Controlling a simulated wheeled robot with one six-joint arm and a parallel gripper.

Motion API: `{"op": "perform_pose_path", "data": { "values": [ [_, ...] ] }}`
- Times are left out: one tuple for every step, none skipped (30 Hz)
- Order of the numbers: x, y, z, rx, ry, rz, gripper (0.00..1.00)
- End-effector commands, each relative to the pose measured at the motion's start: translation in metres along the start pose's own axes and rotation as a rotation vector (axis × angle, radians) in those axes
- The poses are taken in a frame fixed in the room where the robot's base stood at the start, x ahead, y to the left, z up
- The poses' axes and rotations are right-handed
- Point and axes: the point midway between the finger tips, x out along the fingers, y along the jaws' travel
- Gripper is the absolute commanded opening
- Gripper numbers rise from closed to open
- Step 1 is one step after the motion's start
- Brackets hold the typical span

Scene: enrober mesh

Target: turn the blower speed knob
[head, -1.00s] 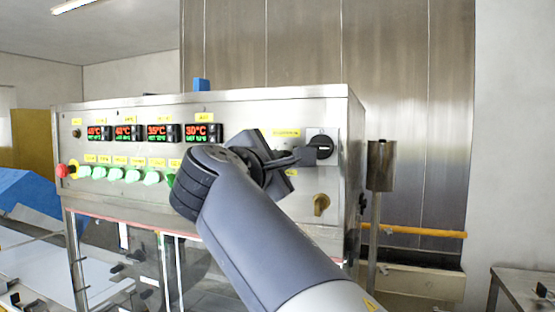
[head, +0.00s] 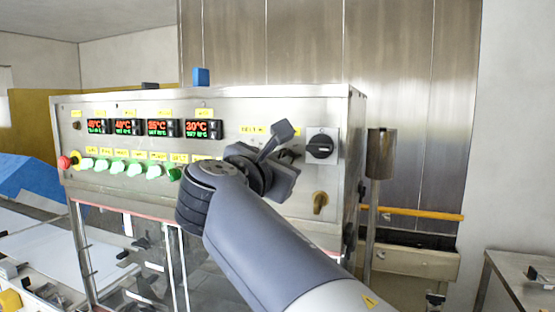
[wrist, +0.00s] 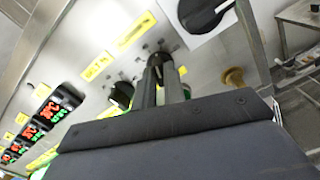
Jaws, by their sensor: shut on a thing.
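My gripper (wrist: 160,70) reaches up to the steel control panel, and its fingers are shut on a small dark knob (wrist: 159,57), which I take to be the blower speed knob. The fingers hide much of this knob. In the head view, my arm and wrist cover the knob and the fingertips. Another black knob (wrist: 122,94) sits just left of the fingers in the wrist view, apart from them. Yellow labels (wrist: 97,66) are beside the knobs, too blurred to read surely.
A large black rotary switch (head: 321,146) is right of my wrist, with a brass-coloured handle (head: 320,201) below it. Red and green temperature displays (head: 127,127), several green buttons (head: 135,169) and a red emergency stop (head: 65,162) line the panel's left. A steel post (head: 378,160) stands right.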

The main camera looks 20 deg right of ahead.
Motion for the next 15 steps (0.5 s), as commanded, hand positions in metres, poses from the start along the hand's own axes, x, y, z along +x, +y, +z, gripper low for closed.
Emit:
{"op": "perform_pose_path", "data": {
  "values": [
    [0.0000,-0.0001,-0.0003,-0.011,0.000,0.000,0.00],
    [0.0001,-0.0001,-0.0003,-0.016,0.000,0.000,0.00],
    [0.0001,0.0000,-0.0003,-0.022,0.000,0.000,0.00],
    [0.0001,0.0000,-0.0003,-0.025,0.000,0.000,0.00],
    [0.0001,0.0000,-0.0002,-0.028,0.000,0.000,0.00],
    [0.0001,0.0000,-0.0002,-0.031,0.000,0.000,0.00],
    [0.0001,0.0000,-0.0002,-0.033,0.000,0.000,0.00],
    [0.0001,0.0000,-0.0003,-0.034,0.000,-0.001,0.00],
    [0.0001,0.0000,-0.0002,-0.034,0.000,-0.001,0.00],
    [0.0001,0.0000,-0.0002,-0.034,0.000,-0.001,0.00],
    [0.0001,0.0000,-0.0002,-0.034,0.000,-0.001,0.00],
    [0.0001,0.0000,-0.0002,-0.034,0.000,-0.001,0.00],
    [0.0001,0.0000,-0.0002,-0.033,0.000,-0.001,0.00],
    [0.0001,0.0000,-0.0002,-0.033,0.000,-0.001,0.00],
    [0.0001,0.0000,-0.0002,-0.033,0.000,-0.001,0.00]
  ]
}}
